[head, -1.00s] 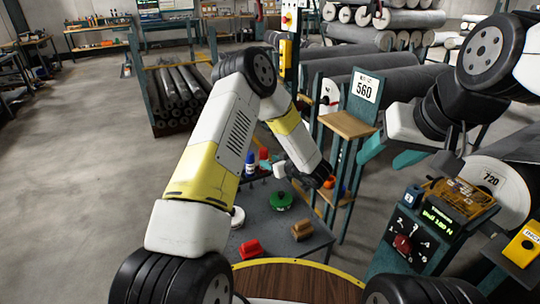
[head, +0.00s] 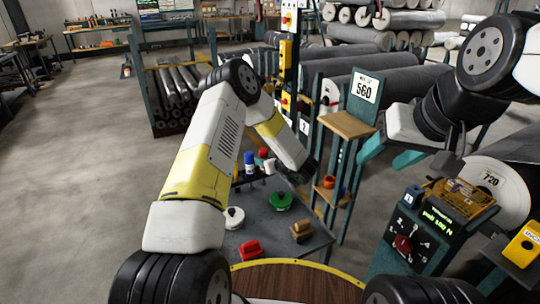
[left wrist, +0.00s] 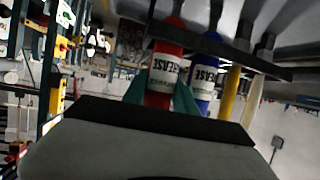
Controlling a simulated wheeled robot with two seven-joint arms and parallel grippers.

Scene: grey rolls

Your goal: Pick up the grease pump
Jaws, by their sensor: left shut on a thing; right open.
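The grease pump appears as a red cylinder with a white "GREASE" label (left wrist: 163,72) in the left wrist view; its red top (head: 263,152) shows in the head view. My left gripper (left wrist: 160,92) has its teal fingers on both sides of the red cylinder and is shut on it. In the head view my forearm comes down from the upper left, and the fingers are too small to make out. A blue grease cylinder (left wrist: 205,82) stands close beside the red one; it also shows in the head view (head: 249,162). My right gripper (head: 388,152) is open and empty at the right.
A dark rack bar (left wrist: 225,55) runs beside the cylinders, with a yellow handle (left wrist: 230,92) close by. The grey table (head: 262,222) bears a green disc (head: 281,201), a white disc (head: 235,217), a red block (head: 250,249) and a wooden brush (head: 301,231). A shelved post (head: 347,125) stands right.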

